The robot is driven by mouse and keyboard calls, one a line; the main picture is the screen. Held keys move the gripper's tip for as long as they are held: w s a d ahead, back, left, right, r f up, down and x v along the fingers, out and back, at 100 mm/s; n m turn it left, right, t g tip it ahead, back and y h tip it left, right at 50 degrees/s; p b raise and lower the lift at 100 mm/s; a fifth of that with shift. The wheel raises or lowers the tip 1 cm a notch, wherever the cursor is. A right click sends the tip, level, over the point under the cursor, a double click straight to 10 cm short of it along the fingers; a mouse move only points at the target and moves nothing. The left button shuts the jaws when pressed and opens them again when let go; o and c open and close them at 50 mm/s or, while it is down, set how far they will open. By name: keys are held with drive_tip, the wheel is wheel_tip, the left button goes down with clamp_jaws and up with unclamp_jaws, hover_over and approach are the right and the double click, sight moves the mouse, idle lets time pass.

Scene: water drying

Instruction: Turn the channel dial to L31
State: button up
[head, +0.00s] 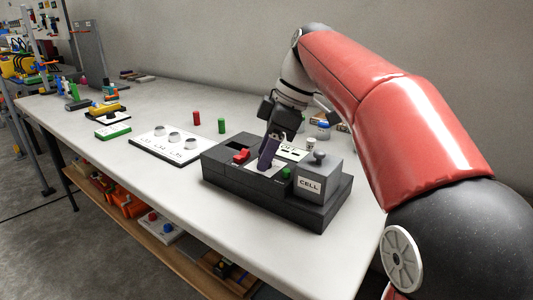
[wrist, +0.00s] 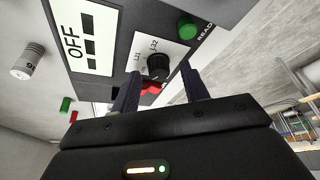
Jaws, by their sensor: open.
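The channel dial (wrist: 158,66) is a black round knob on a white plate marked L31 and L32 in the wrist view. I cannot tell which mark it points at. My gripper (wrist: 161,78) is open, with one dark finger to each side and the dial just beyond the fingertips, between them. I cannot tell whether they touch it. In the head view my gripper (head: 269,150) is low over the dark grey instrument (head: 255,190), and the dial is hidden there. A red switch (wrist: 152,88) shows between the fingers in the wrist view.
The instrument has a display reading OFF (wrist: 88,35), a green button (wrist: 187,27) and a grey CELL box (head: 310,184). Red (head: 196,118) and green (head: 221,125) cylinders stand behind.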

drive_tip(key=shift+f, duration=0.1)
clamp_jaws()
idle(0.4)
drive_tip(key=m+t, duration=0.1)
drive_tip(key=m, duration=0.1)
drive_tip(key=m+t, duration=0.1)
drive_tip(key=m, duration=0.2)
drive_tip(key=shift+s+m+h, duration=0.1)
drive_tip(key=shift+m+h, duration=0.2)
drive_tip(key=m+h, duration=0.1)
drive_tip(key=m, duration=0.2)
drive_tip(key=m+t+p, duration=0.1)
drive_tip(key=m, duration=0.1)
drive_tip(key=shift+a+m+h, duration=0.1)
drive_tip(key=shift+m+h, duration=0.3)
drive_tip(key=shift+m+t, duration=0.3)
drive_tip(key=shift+t, duration=0.1)
unclamp_jaws()
